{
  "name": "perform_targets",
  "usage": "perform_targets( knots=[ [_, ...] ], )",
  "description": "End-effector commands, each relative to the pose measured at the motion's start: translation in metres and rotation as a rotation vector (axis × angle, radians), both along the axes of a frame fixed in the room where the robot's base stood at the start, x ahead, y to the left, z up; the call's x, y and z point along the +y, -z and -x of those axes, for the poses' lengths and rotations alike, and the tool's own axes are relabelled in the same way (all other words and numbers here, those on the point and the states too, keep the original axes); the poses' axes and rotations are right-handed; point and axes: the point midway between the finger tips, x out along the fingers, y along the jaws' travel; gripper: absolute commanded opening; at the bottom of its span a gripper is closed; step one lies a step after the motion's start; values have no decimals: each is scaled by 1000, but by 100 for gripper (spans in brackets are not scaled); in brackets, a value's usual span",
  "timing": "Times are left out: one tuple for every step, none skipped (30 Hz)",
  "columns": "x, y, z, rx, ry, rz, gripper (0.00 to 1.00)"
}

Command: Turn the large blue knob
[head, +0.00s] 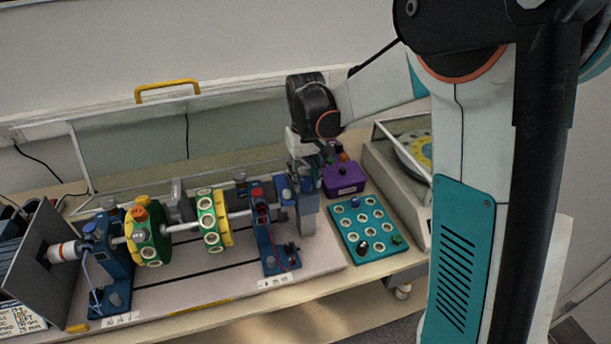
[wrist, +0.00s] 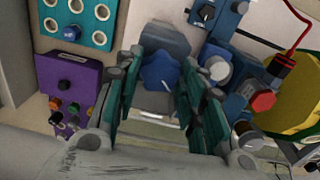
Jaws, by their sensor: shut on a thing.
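The large blue knob (wrist: 161,72) shows in the wrist view between the two teal-padded fingers of my gripper (wrist: 160,105). It is a lobed knob with a white mark, set in front of a grey-blue block. The gripper is shut on the knob, one finger on each side. In the head view my gripper (head: 296,176) comes down over the right end of the shaft rig. There the knob (head: 285,190) is partly hidden by the gripper and the grey post.
A purple box (head: 344,180) with small knobs and a teal tray (head: 366,226) with round holes lie to the right. A blue bearing stand (head: 270,240) with a red-capped top stands close on the left. A clear cover with a yellow handle (head: 168,86) stands behind.

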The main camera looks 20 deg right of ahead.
Motion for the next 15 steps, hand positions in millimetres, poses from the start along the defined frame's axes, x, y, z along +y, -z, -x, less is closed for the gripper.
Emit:
perform_targets(
  knots=[
    [0, 0, 0, 0, -29, 0, 13],
    [0, 0, 0, 0, -46, 0, 13],
    [0, 0, 0, 0, -68, 0, 13],
    [0, 0, 0, 0, -84, 0, 13],
    [0, 0, 0, 0, -98, 0, 13],
    [0, 0, 0, 0, -116, 0, 13],
    [0, 0, 0, 0, -127, 0, 13],
    [0, 0, 0, 0, -138, 0, 13],
    [0, 0, 0, 0, -150, 0, 13],
    [0, 0, 0, 0, -158, 0, 13],
    [0, 0, 0, 0, -165, 0, 13],
    [0, 0, 0, 0, -174, 0, 13],
    [0, 0, 0, 0, -179, 0, 13],
    [0, 0, 0, 0, -183, 0, 13],
    [0, 0, 0, 0, -187, 0, 13]
  ],
)
